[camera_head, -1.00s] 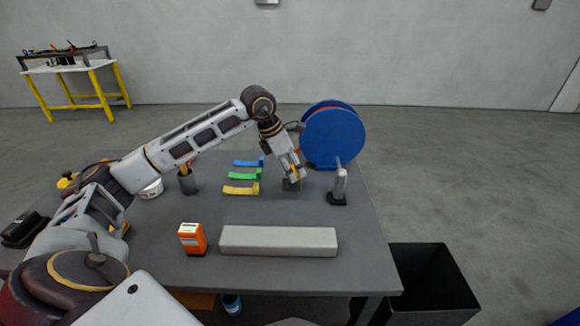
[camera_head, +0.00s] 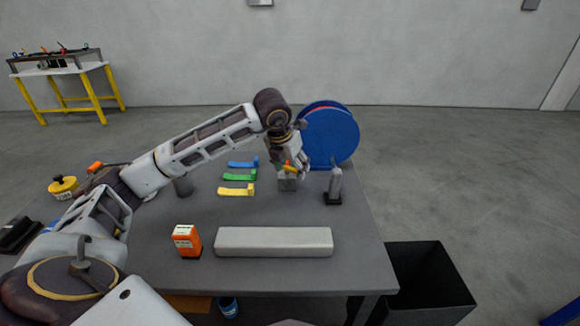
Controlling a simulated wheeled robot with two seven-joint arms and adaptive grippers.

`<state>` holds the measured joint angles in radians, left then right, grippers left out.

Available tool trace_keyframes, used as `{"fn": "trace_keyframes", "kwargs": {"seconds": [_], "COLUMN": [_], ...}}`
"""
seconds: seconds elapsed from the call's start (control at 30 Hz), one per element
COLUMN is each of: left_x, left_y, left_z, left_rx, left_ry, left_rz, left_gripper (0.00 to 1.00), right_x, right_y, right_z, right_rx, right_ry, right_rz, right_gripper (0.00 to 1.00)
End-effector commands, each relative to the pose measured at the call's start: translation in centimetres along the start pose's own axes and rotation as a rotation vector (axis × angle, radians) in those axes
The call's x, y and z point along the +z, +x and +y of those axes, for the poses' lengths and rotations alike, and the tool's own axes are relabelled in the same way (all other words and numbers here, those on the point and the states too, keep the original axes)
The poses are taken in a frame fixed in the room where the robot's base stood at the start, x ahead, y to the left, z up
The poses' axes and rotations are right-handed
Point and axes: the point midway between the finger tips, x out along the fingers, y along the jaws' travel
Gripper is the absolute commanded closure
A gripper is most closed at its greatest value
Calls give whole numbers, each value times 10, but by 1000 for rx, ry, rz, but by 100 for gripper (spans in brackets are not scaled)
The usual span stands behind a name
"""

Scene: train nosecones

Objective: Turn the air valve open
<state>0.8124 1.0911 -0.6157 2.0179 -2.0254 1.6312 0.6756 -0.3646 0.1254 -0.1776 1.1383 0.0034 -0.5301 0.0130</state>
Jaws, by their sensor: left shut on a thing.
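The air valve looks to be the small grey block (camera_head: 288,183) on the table, with a short orange-yellow handle (camera_head: 289,168) on top. My left arm reaches in from the left, and my left gripper (camera_head: 302,170) is at the top right of the block. It is shut on the handle, whose free part shows to the left of the fingers. The fingertips are small and partly hidden, so the exact grip is hard to see. My right gripper is not in view.
A blue reel (camera_head: 330,138) stands behind the gripper, and a grey upright cylinder (camera_head: 334,185) stands close at right. Blue, green and yellow (camera_head: 237,191) pieces lie to the left. A pale bar (camera_head: 273,242) and an orange box (camera_head: 186,240) lie in front.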

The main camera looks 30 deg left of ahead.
Motion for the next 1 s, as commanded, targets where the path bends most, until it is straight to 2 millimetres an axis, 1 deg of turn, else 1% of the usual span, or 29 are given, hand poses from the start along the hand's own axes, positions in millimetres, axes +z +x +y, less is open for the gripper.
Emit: {"fn": "trace_keyframes", "kwargs": {"seconds": [0.3,0.43,0.7,1.0], "left_x": [7,9,12,14], "left_y": [0,2,3,4], "left_z": [-2,-3,-2,-2], "left_rx": [87,123,183,213], "left_ry": [-211,-300,-447,-518], "left_rz": [-5,-4,-5,-4], "left_gripper": [62,62,62,62], "right_x": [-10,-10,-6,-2], "right_y": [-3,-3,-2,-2], "right_z": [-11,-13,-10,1], "right_rx": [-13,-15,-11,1], "right_ry": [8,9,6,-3], "right_rz": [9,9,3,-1], "right_gripper": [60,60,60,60]}}
